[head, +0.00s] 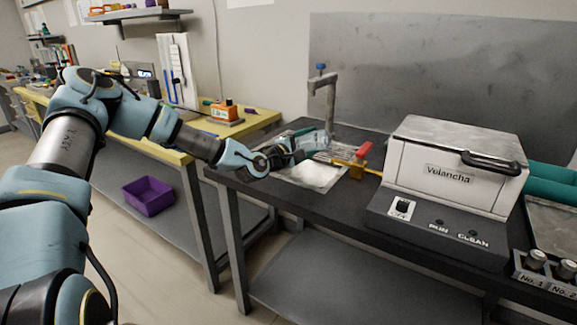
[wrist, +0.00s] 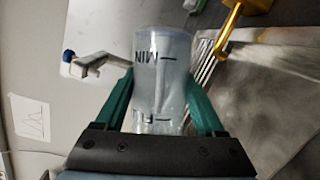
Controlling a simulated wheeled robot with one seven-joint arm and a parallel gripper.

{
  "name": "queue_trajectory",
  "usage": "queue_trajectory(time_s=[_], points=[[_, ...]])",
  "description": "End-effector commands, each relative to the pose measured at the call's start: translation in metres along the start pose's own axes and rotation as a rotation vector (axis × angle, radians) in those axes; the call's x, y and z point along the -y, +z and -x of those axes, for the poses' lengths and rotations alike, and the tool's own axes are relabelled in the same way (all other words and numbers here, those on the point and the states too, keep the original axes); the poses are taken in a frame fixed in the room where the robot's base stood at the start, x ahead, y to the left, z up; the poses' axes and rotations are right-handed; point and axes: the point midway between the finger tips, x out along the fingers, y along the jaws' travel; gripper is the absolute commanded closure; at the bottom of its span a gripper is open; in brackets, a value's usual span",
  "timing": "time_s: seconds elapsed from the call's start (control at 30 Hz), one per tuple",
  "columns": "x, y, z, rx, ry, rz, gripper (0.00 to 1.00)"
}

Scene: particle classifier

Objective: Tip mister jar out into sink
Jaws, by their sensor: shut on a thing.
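The mister jar (wrist: 163,75) is clear, with dark MIN and fill markings that read upside down in the wrist view. My gripper (wrist: 161,88) is shut on it, a green finger on each side. In the head view my gripper (head: 292,156) is at the left side of the sink, and the jar (head: 312,140) shows faintly beyond it, over the sink area. The jar looks tipped over, but its exact tilt and contents are unclear. The sink (head: 316,174) is a pale basin in the dark bench. A grey tap (head: 329,98) with a blue top stands behind it.
A red and yellow object (head: 357,160) stands at the sink's right edge. A white Vulancha machine (head: 452,168) fills the bench to the right. A yellow-topped bench (head: 262,121) is at left, with an orange device (head: 224,111). A purple bin (head: 148,195) sits on a low shelf.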

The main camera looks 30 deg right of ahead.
Motion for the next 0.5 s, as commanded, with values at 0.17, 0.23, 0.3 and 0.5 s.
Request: queue_trajectory(time_s=[0.17, 0.23, 0.3, 0.5], points=[[-0.0008, -0.0007, 0.0004, 0.003, 0.008, 0.019, 0.91], [-0.0013, -0.0008, 0.0005, 0.004, 0.011, 0.026, 0.91], [-0.0018, -0.0008, 0.0006, 0.005, 0.014, 0.033, 0.91], [-0.003, -0.0018, 0.0012, 0.007, 0.022, 0.053, 0.91]])
